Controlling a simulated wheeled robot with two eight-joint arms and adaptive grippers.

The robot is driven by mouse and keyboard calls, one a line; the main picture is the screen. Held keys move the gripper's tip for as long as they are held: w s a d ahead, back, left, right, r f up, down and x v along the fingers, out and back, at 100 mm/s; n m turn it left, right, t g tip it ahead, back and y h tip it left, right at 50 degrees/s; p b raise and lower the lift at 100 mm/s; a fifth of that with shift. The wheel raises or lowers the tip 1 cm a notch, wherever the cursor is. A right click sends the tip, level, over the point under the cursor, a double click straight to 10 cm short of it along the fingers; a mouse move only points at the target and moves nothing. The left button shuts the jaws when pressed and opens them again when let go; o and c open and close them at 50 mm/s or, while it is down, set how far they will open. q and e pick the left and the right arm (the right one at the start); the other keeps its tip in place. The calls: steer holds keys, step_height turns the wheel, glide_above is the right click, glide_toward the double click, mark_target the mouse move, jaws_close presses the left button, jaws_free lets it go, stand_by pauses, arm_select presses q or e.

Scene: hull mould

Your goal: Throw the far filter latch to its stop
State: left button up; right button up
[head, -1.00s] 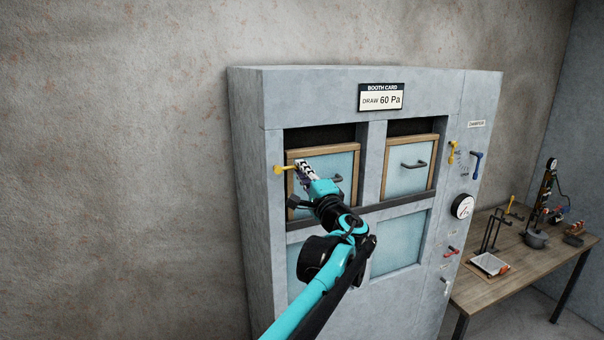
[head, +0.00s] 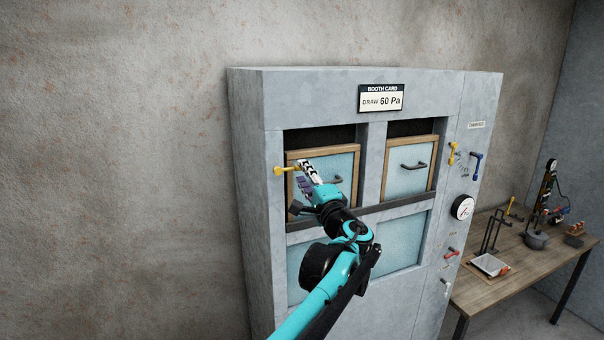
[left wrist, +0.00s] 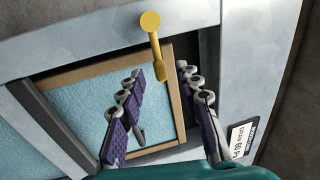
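A yellow latch (head: 279,170) sits on the cabinet frame at the left edge of the left filter panel (head: 345,165), its arm pointing right across the panel's wooden edge. In the left wrist view the yellow latch (left wrist: 155,45) shows its round knob and stem. My left gripper (head: 302,170) is at the free end of this latch. Its purple-padded fingers (left wrist: 160,75) are open, with the latch end showing between the tips; I cannot tell whether they touch it. A second yellow latch (head: 452,154) hangs roughly upright right of the right filter panel (head: 407,167). My right gripper is not in view.
The grey cabinet (head: 300,95) carries a booth card (head: 381,98), a blue lever (head: 476,165), a gauge (head: 462,207) and a red handle (head: 451,252). A wooden table (head: 500,285) with tools stands at right. Panel handles (head: 414,166) stick out.

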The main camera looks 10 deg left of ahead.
arm_select(q)
steer(key=v, duration=1)
steer(key=shift+s, duration=0.2)
steer(key=shift+d, duration=0.1)
